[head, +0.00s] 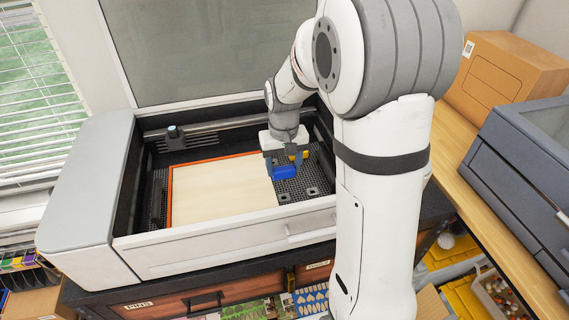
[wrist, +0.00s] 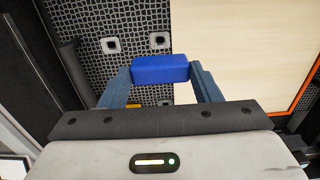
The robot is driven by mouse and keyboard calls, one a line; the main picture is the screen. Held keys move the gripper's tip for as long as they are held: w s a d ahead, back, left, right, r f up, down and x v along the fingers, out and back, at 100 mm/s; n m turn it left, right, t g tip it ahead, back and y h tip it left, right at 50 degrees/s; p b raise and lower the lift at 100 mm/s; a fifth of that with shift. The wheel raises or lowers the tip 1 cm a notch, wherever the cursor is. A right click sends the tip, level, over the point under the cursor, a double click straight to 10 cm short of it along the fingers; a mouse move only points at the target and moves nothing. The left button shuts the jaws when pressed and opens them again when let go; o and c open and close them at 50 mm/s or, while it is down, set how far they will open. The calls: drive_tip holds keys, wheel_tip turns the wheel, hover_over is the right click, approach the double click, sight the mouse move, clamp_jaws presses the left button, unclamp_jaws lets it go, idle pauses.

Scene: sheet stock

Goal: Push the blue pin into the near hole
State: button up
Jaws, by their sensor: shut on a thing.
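The blue pin (head: 285,173) is a blue block held between the blue-grey fingers of my gripper (head: 283,166), above the black perforated bed. In the wrist view the blue pin (wrist: 160,69) spans the gap between both fingertips, and its underside is hidden. Two light square-rimmed holes, one at left (head: 283,197) and one at right (head: 311,191), lie in the bed on the front side of the pin. The wrist view also shows these two holes (wrist: 110,44) (wrist: 160,40), apart from the pin. I cannot tell which is the near hole.
A pale wood sheet (head: 215,190) with an orange strip (head: 170,200) covers the bed's left part. A yellow piece (head: 300,155) is behind my gripper. The machine's white front wall (head: 225,243) and rear rail (head: 205,127) bound the bed.

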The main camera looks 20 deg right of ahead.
sight(284, 180)
drive_tip(key=shift+f+b, duration=2.1)
drive_tip(key=shift+f, duration=0.85)
drive_tip(key=shift+f+b, duration=1)
drive_tip(key=shift+f, duration=0.15)
idle(0.5)
drive_tip(key=shift+o, duration=0.2)
drive_tip(key=shift+s+f+b, duration=0.1)
drive_tip(key=shift+f+b, duration=0.35)
drive_tip(key=shift+f, duration=0.1)
idle(1.3)
drive_tip(key=o, duration=0.8)
drive_tip(key=shift+o, duration=1.1)
drive_tip(key=shift+o, duration=0.5)
drive_tip(key=shift+o, duration=1.4)
drive_tip(key=shift+r, duration=0.1)
drive_tip(key=shift+r, duration=0.1)
